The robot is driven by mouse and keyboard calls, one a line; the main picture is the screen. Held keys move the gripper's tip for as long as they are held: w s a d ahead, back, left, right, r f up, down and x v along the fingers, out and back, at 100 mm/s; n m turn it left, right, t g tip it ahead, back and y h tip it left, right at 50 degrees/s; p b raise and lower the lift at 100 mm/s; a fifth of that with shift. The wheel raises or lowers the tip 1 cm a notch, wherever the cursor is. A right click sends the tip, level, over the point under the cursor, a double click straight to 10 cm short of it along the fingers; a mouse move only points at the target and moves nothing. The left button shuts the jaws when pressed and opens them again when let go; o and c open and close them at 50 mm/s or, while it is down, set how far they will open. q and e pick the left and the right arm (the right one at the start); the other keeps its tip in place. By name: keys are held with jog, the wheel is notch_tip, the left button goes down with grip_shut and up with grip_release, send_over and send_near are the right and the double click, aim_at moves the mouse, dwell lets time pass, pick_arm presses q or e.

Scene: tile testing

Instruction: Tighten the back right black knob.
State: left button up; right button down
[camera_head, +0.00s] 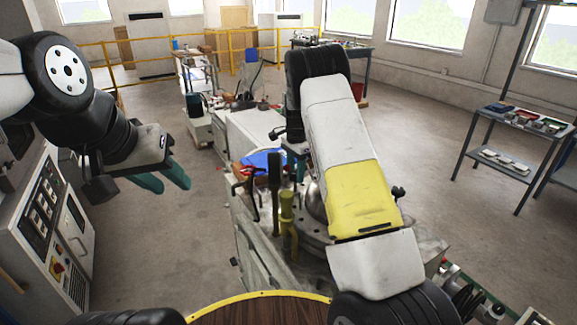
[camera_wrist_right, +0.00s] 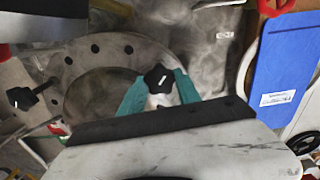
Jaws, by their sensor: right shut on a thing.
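In the right wrist view a black star-shaped knob (camera_wrist_right: 159,77) sits between the teal fingers of my right gripper (camera_wrist_right: 160,86). The gripper is shut on this knob, over the round grey metal fixture (camera_wrist_right: 90,72) with holes in its rim. A second black knob (camera_wrist_right: 22,98) shows at the left of that view, apart from the gripper. A black knob (camera_head: 398,192) shows right of my arm at the fixture. My left gripper (camera_head: 172,186) is open and empty above the floor at the left.
Yellow and dark upright handles (camera_head: 287,222) stand left of the fixture. A control cabinet (camera_head: 45,235) is at the far left, and a shelf rack (camera_head: 510,140) at the right.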

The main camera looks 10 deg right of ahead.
jog(key=shift+m, duration=0.6)
jog(key=shift+r, duration=0.1)
jog(key=c, duration=0.9)
grip_release()
jog(key=shift+o, duration=0.2)
jog(key=shift+r, duration=3.85)
